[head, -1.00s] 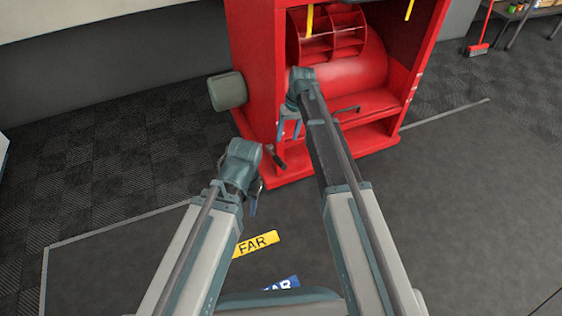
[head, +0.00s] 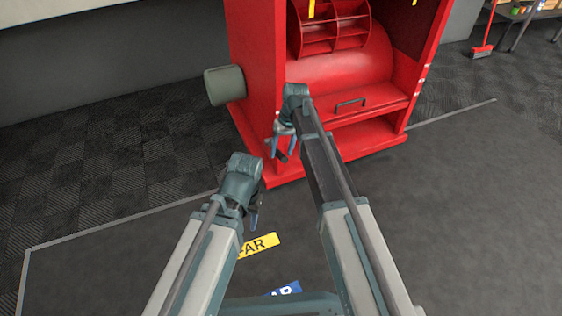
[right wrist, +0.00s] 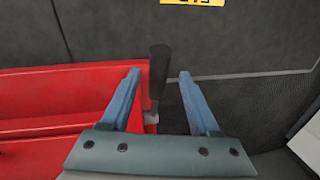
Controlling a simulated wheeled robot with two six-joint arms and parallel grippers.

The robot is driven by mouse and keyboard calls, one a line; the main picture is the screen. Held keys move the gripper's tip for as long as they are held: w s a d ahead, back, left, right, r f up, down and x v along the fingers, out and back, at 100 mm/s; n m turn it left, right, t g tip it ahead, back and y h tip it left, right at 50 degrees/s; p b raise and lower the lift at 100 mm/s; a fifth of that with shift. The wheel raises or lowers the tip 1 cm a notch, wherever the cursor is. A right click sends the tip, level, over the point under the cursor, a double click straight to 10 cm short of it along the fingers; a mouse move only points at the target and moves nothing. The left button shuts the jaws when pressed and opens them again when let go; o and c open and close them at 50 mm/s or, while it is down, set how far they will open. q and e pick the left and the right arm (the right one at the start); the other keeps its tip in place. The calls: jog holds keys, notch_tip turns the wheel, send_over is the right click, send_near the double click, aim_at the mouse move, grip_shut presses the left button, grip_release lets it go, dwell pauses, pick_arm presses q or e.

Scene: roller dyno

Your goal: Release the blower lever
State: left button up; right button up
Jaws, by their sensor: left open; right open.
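The blower lever is a black handle (right wrist: 158,78) at the edge of the red blower machine (head: 255,100). In the right wrist view it stands between the two blue fingers of my right gripper (right wrist: 160,76), and gaps show on both sides of it. In the head view my right gripper (head: 283,150) is at the machine's lower left front, and the lever is mostly hidden there. My right gripper is open and not closed on the lever. My left gripper (head: 256,208) is open and empty, above the floor in front of the machine.
A grey-green round housing (head: 225,86) sticks out of the machine's left side. A dark handle (head: 351,103) is on its front ledge. A red broom (head: 481,51) stands at the far right. The floor on the right is clear.

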notch_tip(320, 180, down, 2)
jog(key=shift+a+b, duration=0.15)
jog(key=shift+b, duration=0.35)
pick_arm(q)
notch_tip(320, 180, down, 2)
pick_arm(e)
jog(key=shift+c, duration=0.4)
grip_shut()
jog(key=shift+s+a, duration=0.1)
jog(key=shift+a, duration=0.1)
dwell(0.3)
